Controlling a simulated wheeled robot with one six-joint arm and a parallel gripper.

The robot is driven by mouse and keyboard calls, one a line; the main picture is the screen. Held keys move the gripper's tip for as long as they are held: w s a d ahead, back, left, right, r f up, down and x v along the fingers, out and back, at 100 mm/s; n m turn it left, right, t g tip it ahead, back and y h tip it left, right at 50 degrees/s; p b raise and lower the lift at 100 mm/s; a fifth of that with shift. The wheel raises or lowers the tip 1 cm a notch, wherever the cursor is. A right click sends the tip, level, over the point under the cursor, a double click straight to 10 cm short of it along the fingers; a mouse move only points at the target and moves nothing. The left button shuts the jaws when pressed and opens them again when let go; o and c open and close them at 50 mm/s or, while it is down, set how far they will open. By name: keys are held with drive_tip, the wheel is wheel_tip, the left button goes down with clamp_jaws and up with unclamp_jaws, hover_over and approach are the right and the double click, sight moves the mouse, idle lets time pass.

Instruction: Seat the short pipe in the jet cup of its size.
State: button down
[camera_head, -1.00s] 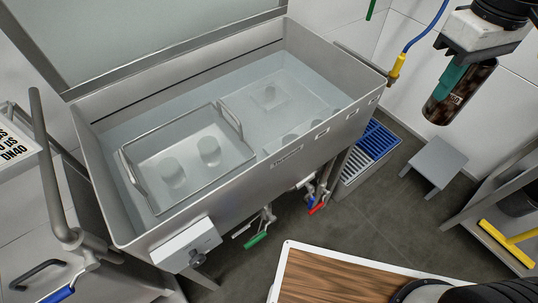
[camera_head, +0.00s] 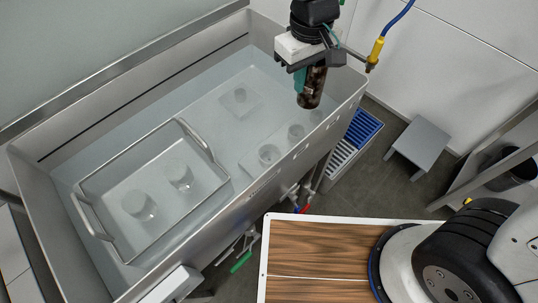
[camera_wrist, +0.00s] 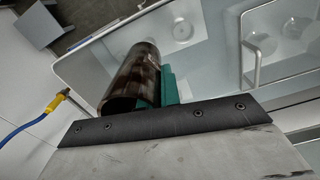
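My gripper (camera_head: 302,78) is shut on a short brown, mottled pipe (camera_head: 311,88), its teal fingers at the pipe's side. The pipe hangs roughly upright above the right end of the steel tank (camera_head: 350,98), apart from the cups. In the wrist view the pipe (camera_wrist: 130,78) and a teal finger (camera_wrist: 172,88) show over the tank. Another round fitting (camera_head: 240,95) sits on a square plate farther back. I cannot tell which cup matches the pipe.
A wire-handled tray (camera_head: 112,231) with two cylinders (camera_head: 140,205) (camera_head: 179,175) lies in the tank's left part. A yellow-ended blue hose (camera_head: 375,52) is at the right corner. A grey stool (camera_head: 419,145) and a blue-and-white grate (camera_head: 352,143) are on the floor.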

drive_tip(key=a+f+m, duration=0.2)
drive_tip(key=a+f, duration=0.1)
drive_tip(key=f, duration=0.4)
drive_tip(key=s+a+f+m, duration=0.1)
drive_tip(key=a+f+m, duration=0.2)
drive_tip(key=f, duration=0.4)
drive_tip(key=s+a+f+m, duration=0.1)
drive_tip(key=a+f+m, duration=0.2)
drive_tip(key=f, duration=0.4)
drive_tip(key=shift+f, duration=0.4)
drive_tip(key=shift+f, duration=0.2)
drive_tip(key=c, duration=1.6)
unclamp_jaws()
